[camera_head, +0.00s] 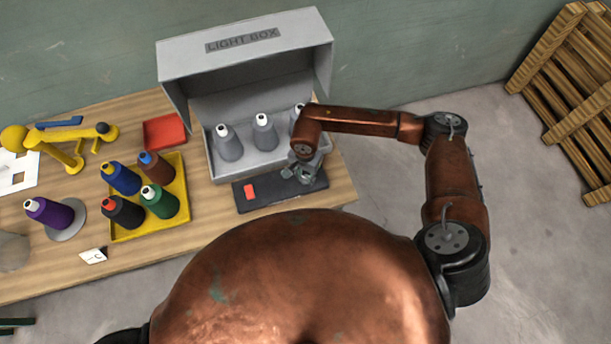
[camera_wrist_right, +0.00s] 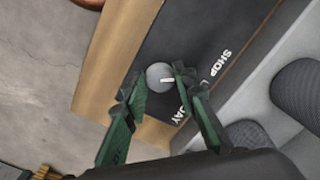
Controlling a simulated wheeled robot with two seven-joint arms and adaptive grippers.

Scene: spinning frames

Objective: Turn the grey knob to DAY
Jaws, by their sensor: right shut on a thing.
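The grey knob (camera_wrist_right: 157,74) is a round cap with a white pointer mark, on the dark control panel (camera_head: 267,199) at the table's front right. My right gripper (camera_head: 303,174) reaches down over the panel's right part and hides the knob in the head view. In the right wrist view my gripper's green fingers (camera_wrist_right: 157,84) are shut on the knob, one on each side. The pointer mark points right in that view, toward a label mostly hidden by a finger. The word SHOP (camera_wrist_right: 220,65) shows above it and DAY (camera_wrist_right: 181,115), partly covered, below it. My left gripper is out of view.
A grey light box (camera_head: 243,42) with several grey thread cones stands just behind the panel. A red switch (camera_head: 249,192) is on the panel's left. A yellow tray (camera_head: 182,217) of coloured cones lies left. The table's right edge is close to my right gripper.

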